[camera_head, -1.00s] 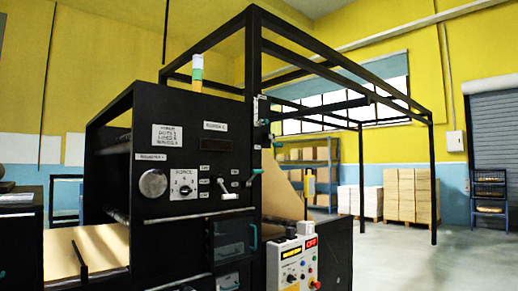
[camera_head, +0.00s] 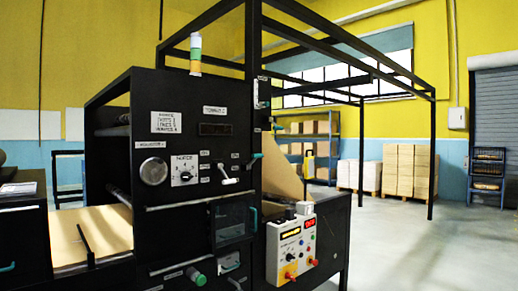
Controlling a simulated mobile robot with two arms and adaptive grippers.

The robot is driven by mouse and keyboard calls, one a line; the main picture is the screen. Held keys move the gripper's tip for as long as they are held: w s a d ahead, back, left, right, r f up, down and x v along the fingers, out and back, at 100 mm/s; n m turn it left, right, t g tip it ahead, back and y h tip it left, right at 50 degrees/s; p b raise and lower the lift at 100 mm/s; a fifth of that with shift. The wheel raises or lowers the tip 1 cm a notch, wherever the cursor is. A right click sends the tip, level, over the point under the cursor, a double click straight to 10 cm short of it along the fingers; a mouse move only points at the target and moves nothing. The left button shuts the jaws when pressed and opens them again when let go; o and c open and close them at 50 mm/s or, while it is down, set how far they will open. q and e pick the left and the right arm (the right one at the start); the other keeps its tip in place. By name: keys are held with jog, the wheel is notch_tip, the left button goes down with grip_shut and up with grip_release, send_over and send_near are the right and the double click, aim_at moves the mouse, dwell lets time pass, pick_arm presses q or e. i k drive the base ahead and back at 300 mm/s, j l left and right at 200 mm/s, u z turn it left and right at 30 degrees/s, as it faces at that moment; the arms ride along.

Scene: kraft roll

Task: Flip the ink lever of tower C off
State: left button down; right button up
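The black press tower (camera_head: 195,215) fills the left middle of the head view. A label (camera_head: 214,110) at its top looks like "TOWER C", but the print is blurred. A lever with a white handle (camera_head: 229,181) sits on its front panel, right of a round selector dial (camera_head: 184,171). A second lever with a teal handle (camera_head: 256,157) sticks out at the panel's right edge. Small labels stand around the levers, too blurred to read, so I cannot tell which is the ink lever or its setting. Neither of my grippers is in view.
A white control box (camera_head: 291,250) with coloured knobs and a red display stands right of the tower. Brown paper (camera_head: 92,235) runs out at the left. Black frame posts (camera_head: 432,160) rise behind. Open floor (camera_head: 420,250) lies at the right; stacked boxes (camera_head: 406,170) stand farther back.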

aim_at(255, 156)
jog(key=i+l, duration=0.45)
jog(key=i+l+u, duration=0.15)
jog(key=i+l, duration=0.65)
jog(key=l, duration=0.15)
jog(key=i+l+u, duration=0.1)
jog(key=i+l, duration=0.7)
jog(key=l, duration=0.2)
jog(key=u, duration=0.05)
